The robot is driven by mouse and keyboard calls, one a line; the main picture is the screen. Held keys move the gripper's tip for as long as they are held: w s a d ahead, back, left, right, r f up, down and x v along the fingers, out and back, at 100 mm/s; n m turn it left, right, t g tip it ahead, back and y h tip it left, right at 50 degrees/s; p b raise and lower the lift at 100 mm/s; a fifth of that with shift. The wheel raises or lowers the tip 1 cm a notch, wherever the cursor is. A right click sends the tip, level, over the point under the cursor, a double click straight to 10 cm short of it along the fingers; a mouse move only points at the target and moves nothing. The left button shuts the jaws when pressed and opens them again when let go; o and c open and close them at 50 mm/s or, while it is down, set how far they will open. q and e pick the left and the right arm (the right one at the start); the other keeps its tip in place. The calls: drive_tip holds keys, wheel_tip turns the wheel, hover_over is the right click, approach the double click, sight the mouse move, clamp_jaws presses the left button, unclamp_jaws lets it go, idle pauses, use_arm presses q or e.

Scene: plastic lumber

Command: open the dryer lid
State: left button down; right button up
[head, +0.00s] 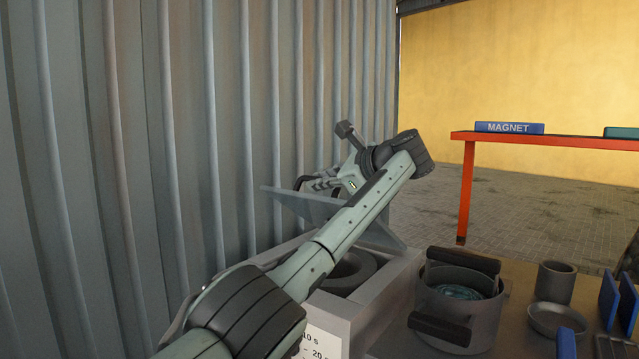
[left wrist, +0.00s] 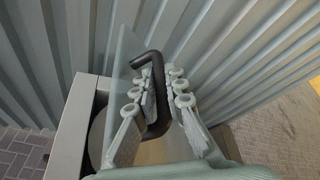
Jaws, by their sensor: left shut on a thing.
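The dryer (head: 382,298) is a light grey box against the corrugated wall, with a round opening (head: 352,270) in its top. Its grey-blue lid (head: 290,198) is raised and tilted above the box, and part of it is behind my left arm. In the left wrist view the lid (left wrist: 124,62) carries a dark bent handle (left wrist: 152,62). My left gripper (head: 318,183) is at the lid; in the left wrist view its ribbed fingers (left wrist: 158,98) are closed around the handle. My right gripper is out of view.
A corrugated metal wall (head: 180,120) stands close along the left. Right of the dryer, a dark bench holds a grey pot (head: 459,305), a cup (head: 555,282) and a bowl (head: 556,319). An orange table (head: 560,141) with a blue MAGNET block (head: 509,128) stands farther back.

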use_arm(q)
drive_tip(key=c, duration=1.6)
unclamp_jaws()
drive_tip(key=shift+o, duration=0.2)
drive_tip(key=shift+s+d, duration=0.1)
drive_tip(key=v, duration=1.1)
drive_tip(key=shift+s, duration=0.1)
drive_tip(key=shift+s+d+r, duration=0.1)
drive_tip(key=shift+s+d, duration=0.05)
drive_tip(key=shift+s, duration=0.15)
drive_tip(key=shift+c, duration=0.6)
